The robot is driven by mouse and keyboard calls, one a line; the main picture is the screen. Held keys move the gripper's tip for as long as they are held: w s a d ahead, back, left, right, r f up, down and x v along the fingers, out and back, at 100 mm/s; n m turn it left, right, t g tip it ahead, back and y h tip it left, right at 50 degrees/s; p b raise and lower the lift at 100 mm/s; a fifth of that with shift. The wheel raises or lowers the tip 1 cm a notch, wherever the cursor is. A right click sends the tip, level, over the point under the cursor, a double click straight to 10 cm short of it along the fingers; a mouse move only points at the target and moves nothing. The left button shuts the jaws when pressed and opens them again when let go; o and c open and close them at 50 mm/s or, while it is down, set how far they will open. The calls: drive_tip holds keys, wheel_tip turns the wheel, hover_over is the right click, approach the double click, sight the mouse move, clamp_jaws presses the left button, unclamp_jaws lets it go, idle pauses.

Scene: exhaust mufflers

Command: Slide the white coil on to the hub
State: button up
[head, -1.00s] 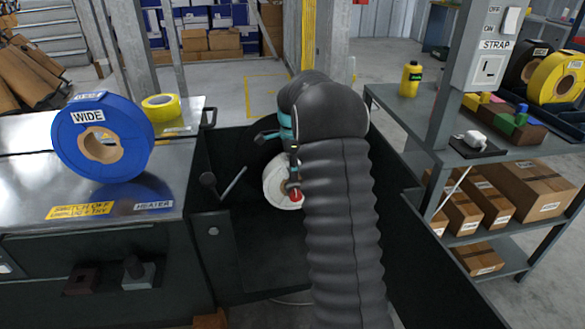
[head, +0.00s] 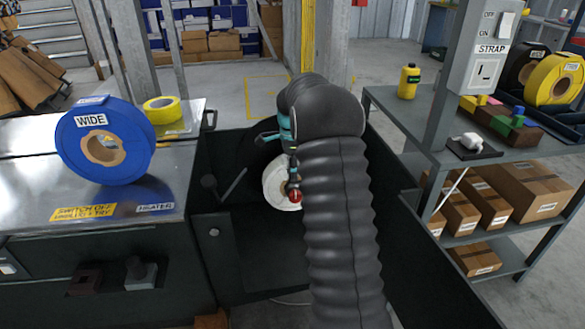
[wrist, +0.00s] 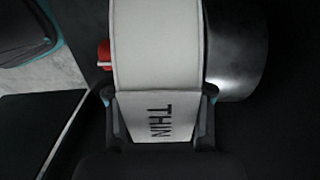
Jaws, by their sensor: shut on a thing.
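The white coil (head: 276,186) stands upright in the dark bay in the head view, partly hidden by my gripper and arm. In the wrist view the white coil (wrist: 158,45) fills the upper middle, with a "THIN" label on its rim. My gripper (wrist: 160,98) is shut on the coil, one finger on each side of it. In the head view my gripper (head: 292,172) is mostly hidden by my wrist. A red knob (head: 295,196) shows at the coil's near face. A dark rounded surface (wrist: 236,50) lies just right of the coil. I cannot tell how far the coil sits on the hub.
A dark lever (head: 232,184) rises at the bay's left. A shelf (head: 395,100) with a bottle, coils and boxes stands at right.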

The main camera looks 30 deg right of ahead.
drive_tip(key=shift+w+d+r+t, duration=0.15)
drive_tip(key=shift+w+r, duration=0.05)
drive_tip(key=shift+w, duration=0.25)
drive_tip(key=shift+w+d+r+t, duration=0.15)
drive_tip(key=shift+w+r, duration=0.05)
drive_tip(key=shift+w, duration=0.25)
drive_tip(key=o, duration=1.3)
drive_tip(key=shift+w+r, duration=0.1)
drive_tip(key=shift+r, duration=0.25)
drive_tip(key=shift+o, duration=0.3)
drive_tip(key=r, duration=0.6)
drive_tip(key=s+r, duration=0.1)
drive_tip(key=r, duration=0.2)
drive_tip(key=shift+a+r, duration=0.15)
drive_tip(key=shift+r, duration=0.25)
drive_tip(key=shift+s+a+r, duration=0.1)
drive_tip(key=shift+s+r, duration=0.1)
drive_tip(key=shift+r, duration=0.2)
